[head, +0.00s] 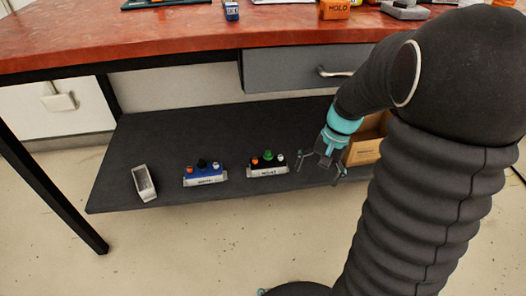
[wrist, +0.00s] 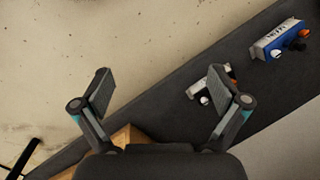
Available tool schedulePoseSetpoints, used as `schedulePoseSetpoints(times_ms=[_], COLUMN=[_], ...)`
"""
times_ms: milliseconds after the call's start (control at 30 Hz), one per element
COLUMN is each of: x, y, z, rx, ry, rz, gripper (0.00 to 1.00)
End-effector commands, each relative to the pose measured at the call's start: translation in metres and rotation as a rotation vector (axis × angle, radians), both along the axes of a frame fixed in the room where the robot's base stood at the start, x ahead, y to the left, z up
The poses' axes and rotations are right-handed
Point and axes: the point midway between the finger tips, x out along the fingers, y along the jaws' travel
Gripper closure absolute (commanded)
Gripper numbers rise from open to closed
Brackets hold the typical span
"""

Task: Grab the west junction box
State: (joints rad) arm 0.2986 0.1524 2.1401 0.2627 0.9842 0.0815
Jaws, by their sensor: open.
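Two junction-box-like units with coloured knobs sit on the dark lower shelf in the head view. One is a blue unit (head: 204,175) with a pale front label. The other is a dark unit (head: 267,167) with orange, green and white knobs, right of the blue one. Their labels are too small to read surely, so I cannot tell which is west. My gripper (head: 320,165) is open and empty, just right of the dark unit. In the wrist view my gripper (wrist: 160,78) has the dark unit (wrist: 205,89) partly hidden behind its right finger; the blue unit (wrist: 271,45) is farther upper right.
A grey open tray (head: 144,184) lies at the shelf's left. A cardboard box (head: 362,151) stands right of my gripper, partly hidden by my arm. The red tabletop (head: 150,40) and grey drawer (head: 300,70) overhang the shelf (head: 125,150). Floor in front is clear.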

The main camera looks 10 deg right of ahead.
Motion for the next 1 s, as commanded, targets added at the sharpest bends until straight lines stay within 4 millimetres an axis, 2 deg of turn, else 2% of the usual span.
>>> schedulePoseSetpoints(times_ms=[33,100,367,500,800,1000], x=[0.006,0.017,0.063,0.093,0.169,0.208], y=[-0.005,-0.009,-0.019,-0.022,-0.030,-0.038], z=[-0.015,-0.029,-0.072,-0.093,-0.127,-0.141], rx=[0.021,0.053,0.199,0.298,0.559,0.720], ry=[0.026,0.055,0.159,0.221,0.375,0.483], rz=[-0.030,-0.080,-0.303,-0.450,-0.792,-0.965], gripper=[0.02,0.02,0.02,0.02,0.02,0.02])
